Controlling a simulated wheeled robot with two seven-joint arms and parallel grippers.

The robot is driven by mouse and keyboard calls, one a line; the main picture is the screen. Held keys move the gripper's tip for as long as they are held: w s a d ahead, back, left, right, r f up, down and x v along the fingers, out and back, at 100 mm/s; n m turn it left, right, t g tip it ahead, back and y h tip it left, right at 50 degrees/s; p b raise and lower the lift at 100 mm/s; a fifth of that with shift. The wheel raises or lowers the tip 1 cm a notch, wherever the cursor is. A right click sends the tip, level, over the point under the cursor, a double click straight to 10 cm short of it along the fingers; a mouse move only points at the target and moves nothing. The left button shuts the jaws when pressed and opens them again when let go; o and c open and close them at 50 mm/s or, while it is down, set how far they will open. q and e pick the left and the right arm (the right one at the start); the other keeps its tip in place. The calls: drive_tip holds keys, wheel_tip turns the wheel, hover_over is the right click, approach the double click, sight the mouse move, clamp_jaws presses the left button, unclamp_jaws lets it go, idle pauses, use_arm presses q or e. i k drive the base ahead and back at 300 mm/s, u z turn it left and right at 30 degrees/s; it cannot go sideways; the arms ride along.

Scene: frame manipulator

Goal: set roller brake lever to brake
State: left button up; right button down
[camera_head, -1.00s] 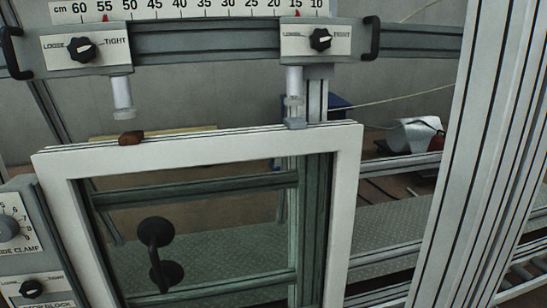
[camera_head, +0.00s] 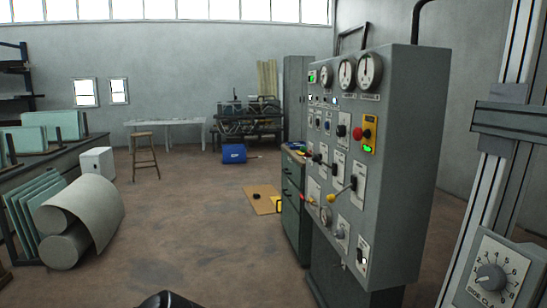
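A grey control panel (camera_head: 385,150) stands right of centre in the head view. Its face carries gauges, knobs and several small levers. Neither of my grippers is recognisable. Only a dark rounded shape shows at the bottom edge, and I cannot tell what it is.
A metal frame with a side clamp dial (camera_head: 491,277) stands close at the right. A green drawer cabinet (camera_head: 293,205) adjoins the panel. Rolled sheets (camera_head: 80,220) lie at left, a stool (camera_head: 145,155) behind them. The floor (camera_head: 200,235) between is largely open.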

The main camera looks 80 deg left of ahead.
sight(316, 158)
drive_tip(key=u, duration=2.85)
drive_tip(key=i, duration=1)
drive_tip(key=u, duration=0.3)
drive_tip(key=i, duration=1.5)
drive_tip(key=z, duration=1.15)
drive_tip(key=i, duration=0.4)
drive_tip(key=z, duration=0.3)
